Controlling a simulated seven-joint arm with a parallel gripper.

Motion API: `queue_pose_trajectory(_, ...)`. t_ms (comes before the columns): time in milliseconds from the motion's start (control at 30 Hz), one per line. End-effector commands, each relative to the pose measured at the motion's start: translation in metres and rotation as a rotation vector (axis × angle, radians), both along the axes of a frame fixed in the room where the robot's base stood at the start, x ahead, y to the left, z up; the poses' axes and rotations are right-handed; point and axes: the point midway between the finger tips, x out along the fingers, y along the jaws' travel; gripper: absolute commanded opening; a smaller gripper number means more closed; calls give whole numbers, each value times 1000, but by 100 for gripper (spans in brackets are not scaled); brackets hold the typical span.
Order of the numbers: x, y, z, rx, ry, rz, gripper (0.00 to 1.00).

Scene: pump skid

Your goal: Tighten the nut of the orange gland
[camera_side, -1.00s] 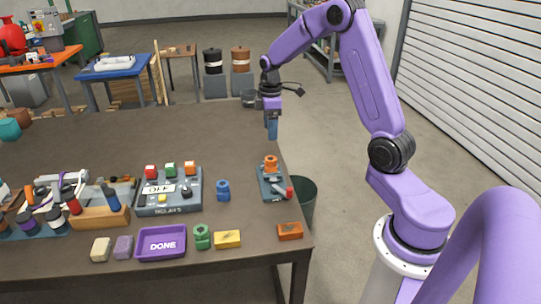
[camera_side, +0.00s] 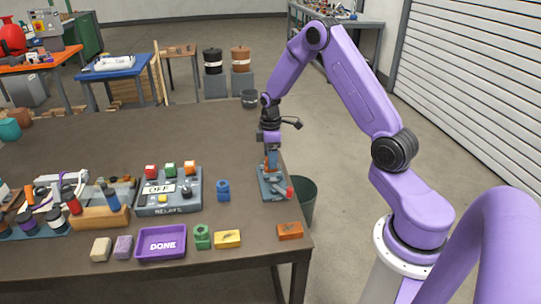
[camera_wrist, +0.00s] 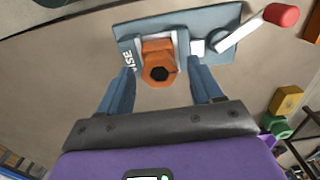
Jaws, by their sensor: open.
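The orange gland, with a hex-shaped nut (camera_wrist: 160,68) and a dark bore, sits in a blue-grey vise (camera_wrist: 215,22) marked "VISE". In the side view the vise (camera_side: 272,194) stands near the table's right edge, and the gland is mostly hidden by my fingers. My gripper (camera_side: 271,160) points down over the vise. In the wrist view my gripper's blue fingers (camera_wrist: 161,82) are open, one on each side of the orange nut, with a gap on both sides. The vise's red-tipped handle (camera_wrist: 281,14) is at the upper right there.
A blue gland-like part (camera_side: 222,190) stands left of the vise. A green one (camera_side: 202,237), a yellow block (camera_side: 228,239) and an orange block (camera_side: 290,231) lie nearer the front. A purple DONE tray (camera_side: 162,257) and a relay box (camera_side: 168,207) are further left.

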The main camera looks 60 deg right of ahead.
Motion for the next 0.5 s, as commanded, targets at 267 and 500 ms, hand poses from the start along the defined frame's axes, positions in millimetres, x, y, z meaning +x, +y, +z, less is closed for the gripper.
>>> queue_pose_trajectory(267,0,0,0,0,0,0,8)
queue_pose_trajectory(500,0,1,1,1,1,-20,8)
